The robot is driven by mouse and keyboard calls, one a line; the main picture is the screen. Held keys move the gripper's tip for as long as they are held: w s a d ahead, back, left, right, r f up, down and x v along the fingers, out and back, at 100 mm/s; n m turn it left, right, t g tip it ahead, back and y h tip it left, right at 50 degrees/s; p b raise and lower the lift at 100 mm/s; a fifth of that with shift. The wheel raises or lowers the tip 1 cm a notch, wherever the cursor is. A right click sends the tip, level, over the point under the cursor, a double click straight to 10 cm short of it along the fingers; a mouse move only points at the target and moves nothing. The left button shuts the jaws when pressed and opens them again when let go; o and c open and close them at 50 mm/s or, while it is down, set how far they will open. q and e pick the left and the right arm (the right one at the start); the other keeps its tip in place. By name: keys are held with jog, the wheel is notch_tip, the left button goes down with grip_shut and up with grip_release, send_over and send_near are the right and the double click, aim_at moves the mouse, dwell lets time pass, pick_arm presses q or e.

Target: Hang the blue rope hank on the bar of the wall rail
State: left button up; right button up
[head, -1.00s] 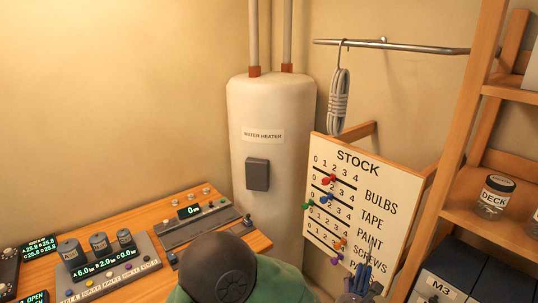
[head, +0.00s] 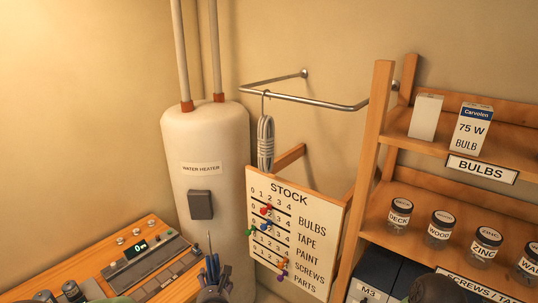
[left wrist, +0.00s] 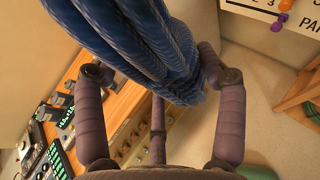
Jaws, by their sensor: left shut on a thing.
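The blue rope hank (head: 211,268) is in my left gripper (head: 214,284), low in the head view, in front of the water heater's base. A thin dark wire, perhaps its hook, rises above it. In the left wrist view the hank's blue strands (left wrist: 140,40) fill the top middle, with the gripper's fingers around them. The wall rail (head: 310,101) is a metal bar, higher and to the right of the gripper, clearly apart from the hank. A grey rope hank (head: 265,143) hangs on it by a hook. My right gripper is out of sight.
The water heater (head: 205,150) stands left of the rail. The stock board (head: 296,240) is below the bar. A wooden shelf unit (head: 374,170) with jars and bulb boxes stands right. A control desk (head: 85,262) is lower left.

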aim_at(206, 262)
pick_arm(q)
jog(key=r+p, duration=0.3)
jog(key=r, duration=0.1)
jog(key=r+p, duration=0.7)
jog(key=r, duration=0.2)
jog(key=shift+a+p, duration=0.3)
jog(key=shift+p, duration=0.05)
jog(key=shift+r+p, duration=0.3)
jog(key=shift+s+a+r, duration=0.1)
jog(key=shift+a+r, duration=0.05)
